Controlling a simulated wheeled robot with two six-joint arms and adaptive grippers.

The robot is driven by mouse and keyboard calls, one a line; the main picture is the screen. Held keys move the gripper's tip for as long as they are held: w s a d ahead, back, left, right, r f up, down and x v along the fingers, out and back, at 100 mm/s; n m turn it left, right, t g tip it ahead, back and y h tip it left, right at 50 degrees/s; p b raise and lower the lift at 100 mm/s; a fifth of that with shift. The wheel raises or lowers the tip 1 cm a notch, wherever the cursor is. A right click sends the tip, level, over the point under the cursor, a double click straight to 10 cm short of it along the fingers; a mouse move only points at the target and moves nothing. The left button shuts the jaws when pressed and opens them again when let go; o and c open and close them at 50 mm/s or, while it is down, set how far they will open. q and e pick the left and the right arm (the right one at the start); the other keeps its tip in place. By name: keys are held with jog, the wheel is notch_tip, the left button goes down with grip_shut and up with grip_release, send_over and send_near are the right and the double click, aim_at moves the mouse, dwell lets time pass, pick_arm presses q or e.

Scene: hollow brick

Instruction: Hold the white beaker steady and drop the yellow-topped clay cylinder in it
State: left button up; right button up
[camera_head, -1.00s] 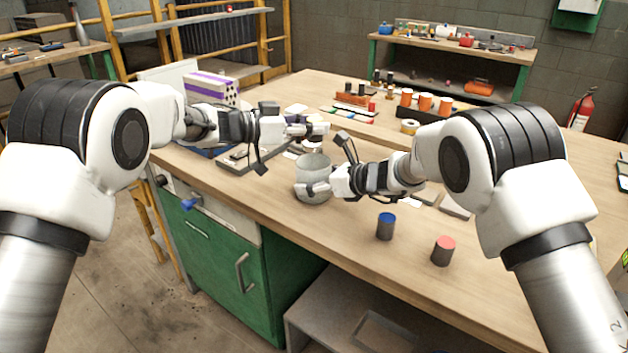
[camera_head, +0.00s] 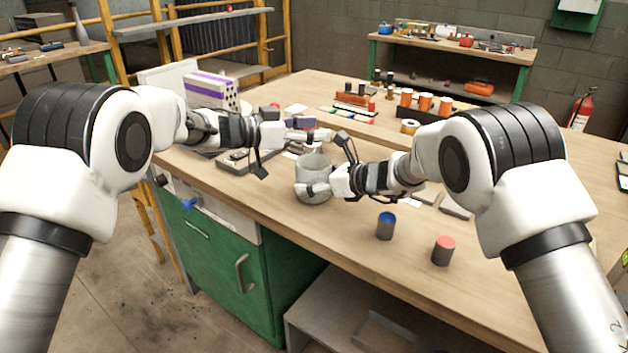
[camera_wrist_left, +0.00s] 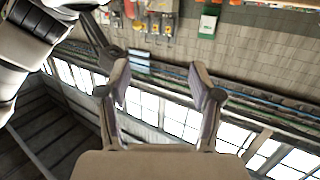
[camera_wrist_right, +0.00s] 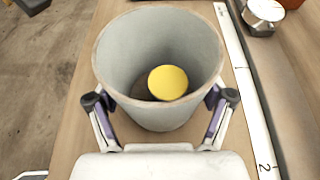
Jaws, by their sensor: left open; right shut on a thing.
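The white beaker (camera_head: 313,174) stands upright on the workbench near its front edge. It also shows in the right wrist view (camera_wrist_right: 158,55), with my right gripper (camera_wrist_right: 160,112) shut around its near side. In the head view my right gripper (camera_head: 322,188) is at the beaker's lower wall. The yellow-topped clay cylinder (camera_wrist_right: 168,83) is inside the beaker at the bottom; only its yellow top shows clearly. My left gripper (camera_head: 308,130) is open and empty, above and behind the beaker. In the left wrist view its fingers (camera_wrist_left: 160,95) are spread with nothing between them.
A blue-topped cylinder (camera_head: 386,226) and a red-topped cylinder (camera_head: 443,251) stand on the bench right of the beaker. A ruler (camera_wrist_right: 245,90) lies right of the beaker. The front right of the bench (camera_head: 500,270) is mostly clear.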

jog(key=shift+f, duration=0.1)
jog(key=o, duration=1.3)
pick_arm(q)
notch_tip(320, 180, up, 6)
